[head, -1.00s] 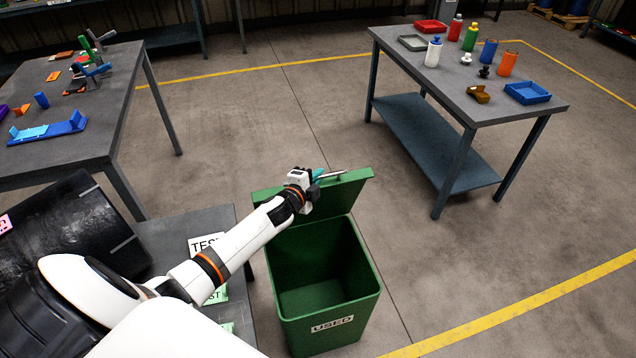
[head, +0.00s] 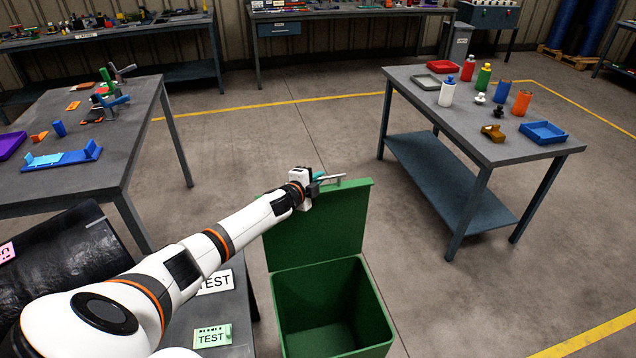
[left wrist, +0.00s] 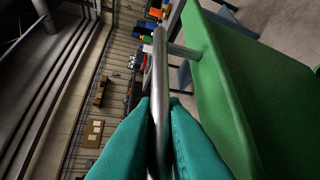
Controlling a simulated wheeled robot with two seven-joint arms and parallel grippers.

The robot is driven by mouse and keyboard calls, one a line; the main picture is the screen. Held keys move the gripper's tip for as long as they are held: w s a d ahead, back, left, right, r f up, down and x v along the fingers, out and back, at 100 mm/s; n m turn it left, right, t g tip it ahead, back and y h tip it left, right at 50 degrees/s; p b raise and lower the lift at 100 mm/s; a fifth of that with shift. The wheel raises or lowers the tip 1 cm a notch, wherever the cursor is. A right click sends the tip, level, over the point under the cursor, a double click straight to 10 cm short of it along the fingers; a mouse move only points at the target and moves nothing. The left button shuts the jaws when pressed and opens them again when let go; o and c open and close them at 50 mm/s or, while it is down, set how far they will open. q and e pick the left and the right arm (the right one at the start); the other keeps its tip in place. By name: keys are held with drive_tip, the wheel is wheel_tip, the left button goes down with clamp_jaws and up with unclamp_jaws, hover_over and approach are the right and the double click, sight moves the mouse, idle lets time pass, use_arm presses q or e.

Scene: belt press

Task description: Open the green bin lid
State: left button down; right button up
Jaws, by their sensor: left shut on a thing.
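The green bin (head: 335,300) stands on the floor at the bottom middle of the head view, its inside open to view and empty as far as I see. Its green lid (head: 318,228) stands raised, roughly upright, at the bin's back edge. My left gripper (head: 322,183) is at the lid's top edge. In the left wrist view its teal fingers (left wrist: 158,140) are shut on the metal handle bar (left wrist: 158,75), beside the green lid (left wrist: 215,80). My right gripper is not in view.
A grey table (head: 440,100) with bottles and trays stands at the right. Another table (head: 120,150) with clamps and blue parts stands at the left. A low grey surface with TEST signs (head: 212,335) lies left of the bin. Floor between the tables is clear.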

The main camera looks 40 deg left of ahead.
use_arm(q)
drive_tip(key=c, duration=1.8)
unclamp_jaws()
drive_tip(key=shift+d, duration=0.1)
drive_tip(key=shift+o, duration=0.2)
drive_tip(key=shift+s, duration=0.1)
drive_tip(key=shift+s, duration=0.55)
drive_tip(key=v, duration=1)
drive_tip(key=shift+s+r+b, duration=0.3)
drive_tip(key=shift+s+b, duration=0.05)
drive_tip(key=shift+s, duration=0.05)
drive_tip(key=shift+f, duration=0.1)
